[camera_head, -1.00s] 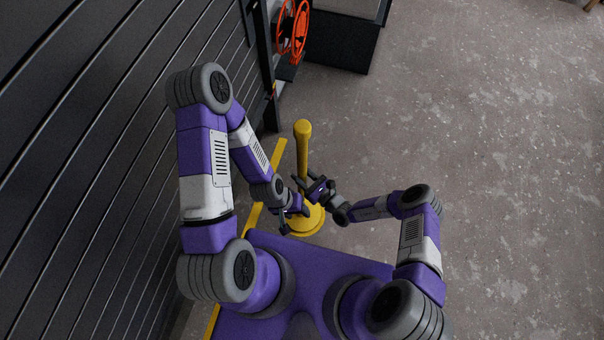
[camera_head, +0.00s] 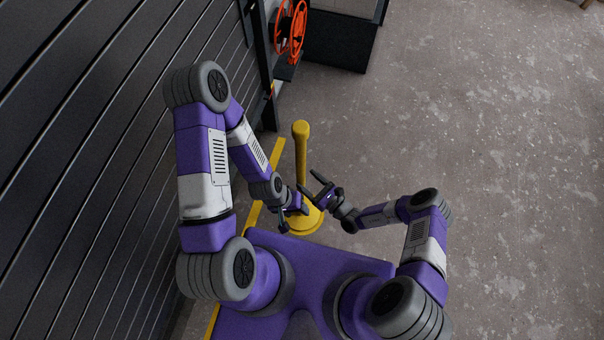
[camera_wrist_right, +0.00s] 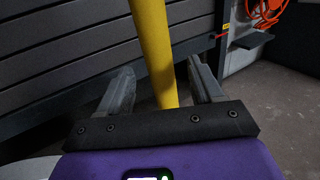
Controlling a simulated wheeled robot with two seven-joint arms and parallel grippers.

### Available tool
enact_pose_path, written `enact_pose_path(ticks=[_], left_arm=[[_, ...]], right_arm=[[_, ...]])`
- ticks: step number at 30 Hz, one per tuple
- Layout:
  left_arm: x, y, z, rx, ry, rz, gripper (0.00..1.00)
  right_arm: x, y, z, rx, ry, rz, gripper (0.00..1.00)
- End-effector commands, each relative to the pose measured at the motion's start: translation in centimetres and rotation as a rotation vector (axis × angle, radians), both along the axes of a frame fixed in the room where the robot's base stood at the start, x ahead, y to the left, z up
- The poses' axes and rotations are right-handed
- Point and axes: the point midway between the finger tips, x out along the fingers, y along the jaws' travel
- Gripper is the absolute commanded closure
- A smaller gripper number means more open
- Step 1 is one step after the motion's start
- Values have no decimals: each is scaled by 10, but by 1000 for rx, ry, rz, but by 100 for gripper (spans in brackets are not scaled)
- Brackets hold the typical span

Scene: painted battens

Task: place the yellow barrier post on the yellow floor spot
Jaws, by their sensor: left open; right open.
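The yellow barrier post (camera_head: 301,150) stands upright in front of my base, its round foot partly hidden by my left gripper. It also shows in the right wrist view (camera_wrist_right: 153,45), rising between the two fingers. My left gripper (camera_head: 295,221) is open, low down beside the post near its foot. My right gripper (camera_head: 308,180) is open, with its fingers pointing at the post's shaft from the right, and it is not closed on it. I cannot make out the yellow floor spot apart from the yellow round foot.
A dark slatted wall (camera_head: 80,150) runs close along the left. A yellow floor line (camera_head: 277,157) passes left of the post. An orange hose reel (camera_head: 291,30) and a dark cabinet (camera_head: 340,40) stand at the back. The concrete floor to the right is clear.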

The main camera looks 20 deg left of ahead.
Motion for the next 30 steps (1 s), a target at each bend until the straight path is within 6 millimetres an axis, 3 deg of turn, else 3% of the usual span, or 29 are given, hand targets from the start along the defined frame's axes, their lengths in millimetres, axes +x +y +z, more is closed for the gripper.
enact_pose_path(ticks=[3,9,15,21,23,26,30], left_arm=[[0,0,8,0,0,0,46],[0,0,14,0,0,0,46],[0,0,15,0,0,0,46],[0,0,15,0,0,0,46],[0,0,15,0,0,0,46],[0,0,15,0,0,0,46],[0,0,15,0,0,0,46]], right_arm=[[-13,-25,2,-1,3,-4,34],[-30,-56,1,-1,0,-3,34],[-38,-67,0,1,0,0,34],[-47,-64,4,-22,1,67,34],[-60,-59,9,-59,4,164,34],[-100,-55,18,-182,-6,418,34],[-162,-82,28,-471,-93,818,34]])
